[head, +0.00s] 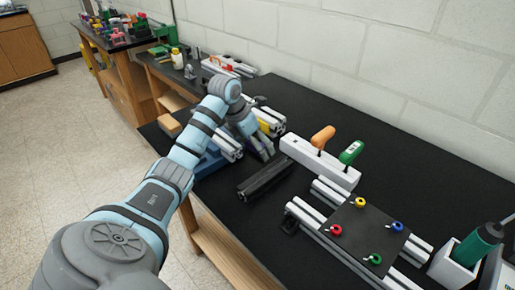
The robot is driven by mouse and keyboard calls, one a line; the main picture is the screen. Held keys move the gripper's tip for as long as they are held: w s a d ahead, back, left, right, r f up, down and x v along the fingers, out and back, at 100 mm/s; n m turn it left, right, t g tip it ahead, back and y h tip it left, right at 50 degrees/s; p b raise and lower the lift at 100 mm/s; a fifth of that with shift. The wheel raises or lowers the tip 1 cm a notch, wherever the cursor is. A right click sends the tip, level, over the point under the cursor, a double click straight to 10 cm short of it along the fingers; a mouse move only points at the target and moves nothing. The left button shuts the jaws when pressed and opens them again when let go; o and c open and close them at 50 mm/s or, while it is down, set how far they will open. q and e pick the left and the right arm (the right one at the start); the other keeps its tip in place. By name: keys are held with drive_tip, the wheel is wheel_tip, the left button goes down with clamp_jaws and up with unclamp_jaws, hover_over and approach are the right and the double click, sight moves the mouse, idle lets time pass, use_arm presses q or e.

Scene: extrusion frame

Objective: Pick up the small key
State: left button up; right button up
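Two handled tools stand upright in a long white holder block (318,165): one with an orange handle (323,135) and one with a green handle (351,152). They look like keys, but I cannot tell from their size which is the small one. My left arm reaches in from the lower left, and its gripper (263,150) points down over the table, to the left of the white block and apart from both handles. Its fingers are small and partly merged with the parts behind, so their opening is unclear. My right gripper is out of view.
A black plate (362,232) with red, yellow, blue and green knobs lies on aluminium extrusions (330,194). A black bar (265,178) lies left of them. More extrusions crowd behind my gripper. The back right tabletop is clear.

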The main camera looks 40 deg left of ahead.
use_arm(q)
drive_tip(key=shift+c, duration=0.6)
drive_tip(key=c, duration=1.3)
drive_tip(key=shift+r, duration=0.15)
